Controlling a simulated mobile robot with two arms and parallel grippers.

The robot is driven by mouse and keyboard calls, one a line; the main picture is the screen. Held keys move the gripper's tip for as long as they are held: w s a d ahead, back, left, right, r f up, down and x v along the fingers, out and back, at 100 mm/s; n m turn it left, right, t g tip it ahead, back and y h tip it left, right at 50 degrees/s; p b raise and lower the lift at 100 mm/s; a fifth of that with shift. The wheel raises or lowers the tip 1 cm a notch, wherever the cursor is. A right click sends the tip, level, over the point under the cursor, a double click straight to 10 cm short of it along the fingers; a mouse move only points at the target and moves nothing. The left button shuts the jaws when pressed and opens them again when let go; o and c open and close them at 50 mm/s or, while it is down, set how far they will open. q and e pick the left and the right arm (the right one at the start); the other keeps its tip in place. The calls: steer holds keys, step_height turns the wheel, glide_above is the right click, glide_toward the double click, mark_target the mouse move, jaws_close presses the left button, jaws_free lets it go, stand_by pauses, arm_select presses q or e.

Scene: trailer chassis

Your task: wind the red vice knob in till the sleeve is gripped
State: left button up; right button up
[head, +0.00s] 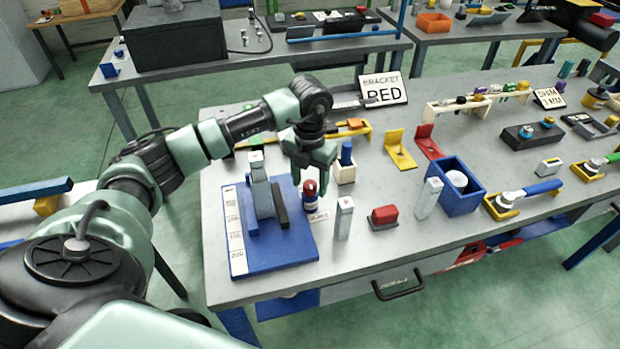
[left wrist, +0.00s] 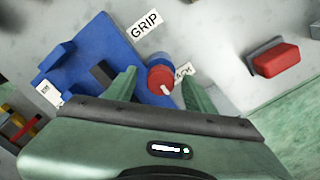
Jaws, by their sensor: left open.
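The red vice knob (head: 310,187) stands at the right of the blue vice base (head: 295,250), with a dark blue part below it. My left gripper (head: 308,172) points down over the knob, its fingers apart. In the left wrist view the knob (left wrist: 160,78) lies between the two open green fingers (left wrist: 158,84), with a pale pointer sticking out; I see no clear contact. The grey vice body (head: 262,195) and a dark bar (head: 280,205) stand on the base. I cannot make out the sleeve for certain. My right gripper is out of view.
A pale upright post (head: 343,218) and a red block (head: 383,215) stand right of the vice. A blue cylinder in a cream block (head: 345,172) is close behind my gripper. A blue box (head: 458,200) sits farther right. The front table strip is clear.

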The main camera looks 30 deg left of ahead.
arm_select(q)
jaws_close()
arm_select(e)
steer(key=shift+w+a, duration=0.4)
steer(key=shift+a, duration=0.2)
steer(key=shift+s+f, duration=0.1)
